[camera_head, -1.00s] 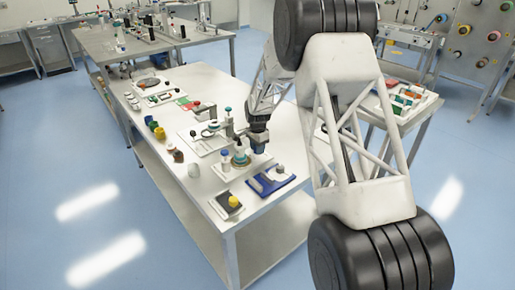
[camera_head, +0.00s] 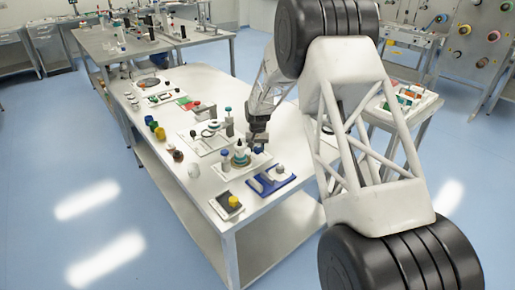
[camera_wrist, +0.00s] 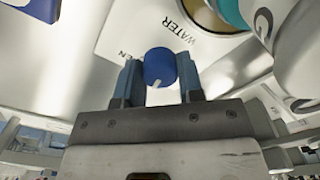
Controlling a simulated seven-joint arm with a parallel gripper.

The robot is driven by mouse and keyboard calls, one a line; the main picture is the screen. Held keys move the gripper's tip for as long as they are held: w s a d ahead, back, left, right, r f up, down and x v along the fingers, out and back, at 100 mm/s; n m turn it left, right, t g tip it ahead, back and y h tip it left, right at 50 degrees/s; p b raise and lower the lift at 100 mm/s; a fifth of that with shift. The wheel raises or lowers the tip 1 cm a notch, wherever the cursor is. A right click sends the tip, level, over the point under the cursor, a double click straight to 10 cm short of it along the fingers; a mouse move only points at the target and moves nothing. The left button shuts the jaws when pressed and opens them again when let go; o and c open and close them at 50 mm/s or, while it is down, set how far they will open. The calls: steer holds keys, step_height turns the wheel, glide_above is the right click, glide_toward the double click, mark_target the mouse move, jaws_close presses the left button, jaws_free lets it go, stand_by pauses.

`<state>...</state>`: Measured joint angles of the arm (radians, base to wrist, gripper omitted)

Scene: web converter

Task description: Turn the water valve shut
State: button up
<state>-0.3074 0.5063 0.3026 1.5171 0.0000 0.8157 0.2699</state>
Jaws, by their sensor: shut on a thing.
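The water valve's round blue knob (camera_wrist: 159,67) with a white pointer mark sits between my gripper's two blue-grey fingers (camera_wrist: 160,82) in the wrist view. The gripper is shut on it. A white plate (camera_wrist: 125,35) beside it carries the word WATER and a partly covered word ending in "EN". In the head view my gripper (camera_head: 257,148) is down at the right of the white plate (camera_head: 229,174). The knob cannot be made out there.
A teal-topped part on a tan disc (camera_head: 240,158) stands close left of my gripper. A blue base (camera_head: 263,186) with a grey knob lies in front. A dark box with a yellow button (camera_head: 232,202) is near the table corner.

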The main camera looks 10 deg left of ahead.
mark_target(258, 147)
steer(key=n, duration=0.5)
steer(key=shift+n, duration=0.4)
steer(key=o, duration=0.9)
steer(key=shift+r, duration=0.15)
steer(key=shift+r, duration=3.8)
